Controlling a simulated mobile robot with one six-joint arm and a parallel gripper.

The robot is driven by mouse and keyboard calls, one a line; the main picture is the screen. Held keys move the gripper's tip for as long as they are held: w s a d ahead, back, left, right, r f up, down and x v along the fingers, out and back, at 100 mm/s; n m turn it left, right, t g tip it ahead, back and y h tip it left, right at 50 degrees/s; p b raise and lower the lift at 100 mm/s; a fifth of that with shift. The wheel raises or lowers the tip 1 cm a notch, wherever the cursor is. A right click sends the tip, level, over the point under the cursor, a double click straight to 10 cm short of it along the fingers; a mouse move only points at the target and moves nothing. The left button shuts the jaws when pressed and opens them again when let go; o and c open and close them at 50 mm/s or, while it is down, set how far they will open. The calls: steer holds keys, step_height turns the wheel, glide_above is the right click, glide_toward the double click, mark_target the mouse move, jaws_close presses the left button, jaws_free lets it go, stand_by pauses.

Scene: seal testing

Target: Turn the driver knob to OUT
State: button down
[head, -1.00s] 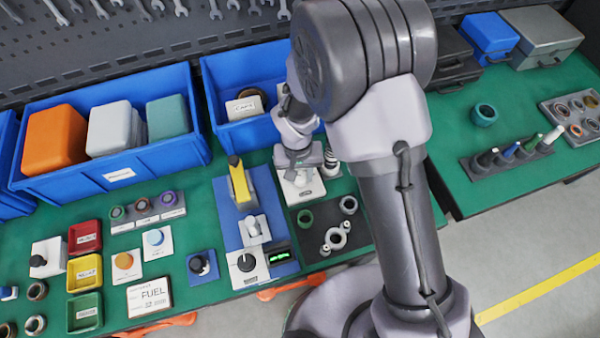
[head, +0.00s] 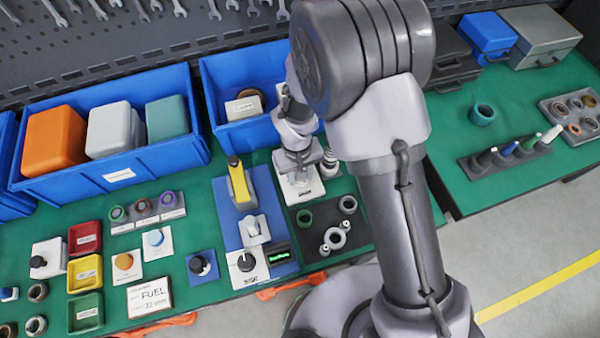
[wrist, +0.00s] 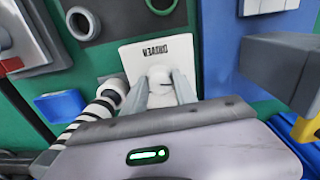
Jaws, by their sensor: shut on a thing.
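The driver panel (wrist: 140,60) is a white plate on the table with a dark DRIVER label, upside down in the wrist view. A pale round driver knob (wrist: 160,73) stands on it, partly hidden by my fingers. My gripper (wrist: 161,90) is shut on this knob, one finger on each side. In the head view my gripper (head: 298,178) points down at the white driver panel (head: 312,190), and the knob is hidden behind it. I cannot read an OUT mark or the knob's pointer.
A striped post (wrist: 108,92) stands close beside the panel in the wrist view. A dark mat with rings (head: 330,237) lies in front, a blue plate with a yellow-topped fixture (head: 240,188) to the left, and a blue bin (head: 232,135) behind.

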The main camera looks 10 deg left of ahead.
steer(key=c, duration=1)
jaws_free()
step_height(320, 180, up, 17)
steer(key=p, duration=0.5)
steer(key=shift+s+a+r, duration=0.2)
steer(key=shift+a, duration=0.1)
